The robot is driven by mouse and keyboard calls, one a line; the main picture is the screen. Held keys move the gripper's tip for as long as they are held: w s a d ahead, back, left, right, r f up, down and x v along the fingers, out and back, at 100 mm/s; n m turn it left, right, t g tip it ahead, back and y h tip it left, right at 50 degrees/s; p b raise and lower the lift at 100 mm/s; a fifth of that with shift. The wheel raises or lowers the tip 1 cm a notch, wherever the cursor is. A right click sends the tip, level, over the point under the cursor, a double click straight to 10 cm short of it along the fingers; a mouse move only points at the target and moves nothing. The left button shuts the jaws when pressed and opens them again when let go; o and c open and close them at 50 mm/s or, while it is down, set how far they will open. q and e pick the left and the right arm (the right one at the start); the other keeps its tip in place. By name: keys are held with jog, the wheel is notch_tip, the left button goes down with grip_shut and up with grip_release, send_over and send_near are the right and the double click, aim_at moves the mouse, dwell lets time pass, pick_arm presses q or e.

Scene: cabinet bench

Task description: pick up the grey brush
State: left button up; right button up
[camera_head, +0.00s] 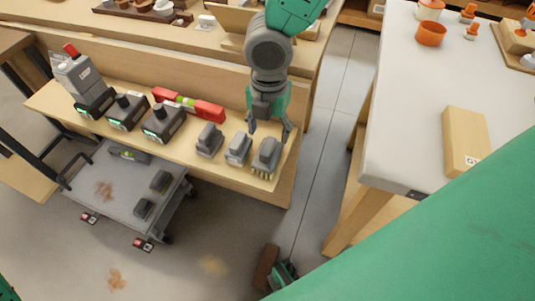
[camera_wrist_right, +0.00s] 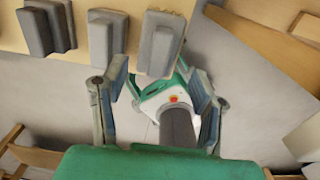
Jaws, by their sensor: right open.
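The grey brush (camera_head: 266,155) lies near the right end of the wooden bench, with pale yellowish bristles showing at its near end. It is the rightmost of three similar grey items. In the right wrist view the likely same brush (camera_wrist_right: 160,42) is at the top, just beyond the fingers. My right gripper (camera_head: 268,134) comes down from above, its fingers spread and empty, close to the far end of the brush. I cannot tell whether a finger touches it. In the right wrist view the fingers (camera_wrist_right: 158,76) stand apart. My left gripper is not seen.
Two other grey items (camera_head: 209,139) (camera_head: 238,148) lie close left of the brush. A low grey cart (camera_head: 115,192) stands in front. A white table (camera_head: 405,105) is across the aisle.

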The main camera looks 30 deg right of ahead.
aim_at(269, 144)
notch_tip(269, 144, down, 5)
jog(key=shift+d+f+b, duration=0.1)
jog(key=shift+b, duration=0.6)
jog(key=f+b, duration=0.1)
jog(key=f, duration=0.2)
jog(key=f+b, duration=0.1)
jog(key=shift+a+f+b, duration=0.25)
jog(key=shift+f+b, duration=0.05)
jog(key=shift+f, duration=0.1)
jog(key=shift+r, duration=0.15)
jog(key=c, duration=0.9)
